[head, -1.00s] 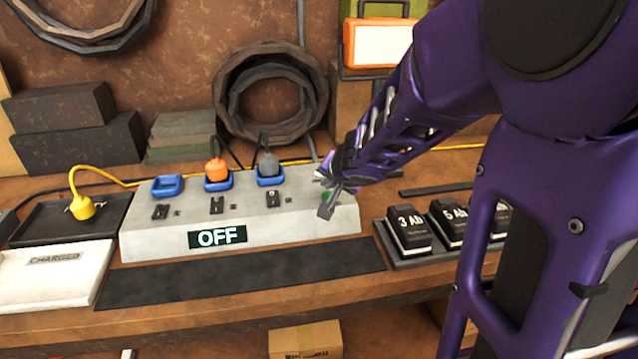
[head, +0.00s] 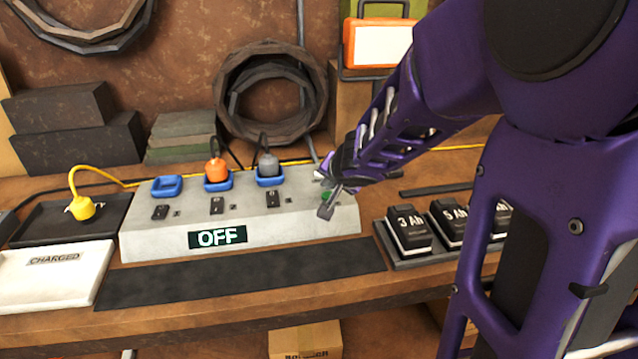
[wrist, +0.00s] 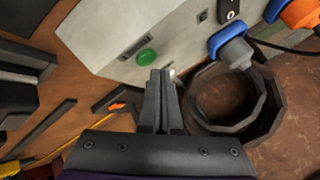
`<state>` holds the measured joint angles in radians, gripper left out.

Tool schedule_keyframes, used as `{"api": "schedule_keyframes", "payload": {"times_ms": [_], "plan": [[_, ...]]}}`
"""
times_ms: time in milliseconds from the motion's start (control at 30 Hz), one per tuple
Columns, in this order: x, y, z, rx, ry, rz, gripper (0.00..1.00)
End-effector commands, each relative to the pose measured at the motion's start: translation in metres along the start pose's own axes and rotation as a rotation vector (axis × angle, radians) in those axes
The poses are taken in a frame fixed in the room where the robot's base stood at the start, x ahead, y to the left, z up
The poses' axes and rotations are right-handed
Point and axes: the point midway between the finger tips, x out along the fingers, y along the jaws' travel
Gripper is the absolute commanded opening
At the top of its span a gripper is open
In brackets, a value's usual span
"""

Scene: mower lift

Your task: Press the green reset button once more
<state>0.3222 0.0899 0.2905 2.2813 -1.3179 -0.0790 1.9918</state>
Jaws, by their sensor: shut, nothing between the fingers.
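The green reset button (wrist: 147,56) is on the top of the grey power box, beside a dark label plate, in the wrist view. In the head view only a bit of the green button (head: 327,196) shows beside my gripper. My gripper (wrist: 160,74) is shut and empty, its fingertips close to the button; whether they touch it I cannot tell. My gripper (head: 326,209) is over the right end of the power box (head: 300,222) in the head view. The box's front sign (head: 217,237) reads OFF.
Blue sockets on the box hold an orange plug (head: 216,170) and a grey plug (head: 268,164); the left socket (head: 167,186) is empty. A yellow plug (head: 82,208) lies in a dark tray at left. Battery packs (head: 408,230) stand right of the box.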

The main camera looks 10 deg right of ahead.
Motion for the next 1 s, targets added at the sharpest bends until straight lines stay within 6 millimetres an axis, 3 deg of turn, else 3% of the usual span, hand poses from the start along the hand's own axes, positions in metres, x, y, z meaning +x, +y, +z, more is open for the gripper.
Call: {"api": "schedule_keyframes", "payload": {"times_ms": [1000], "plan": [[0.0059, 0.0042, 0.0043, 0.000, 0.000, 0.000, 0.00]]}}
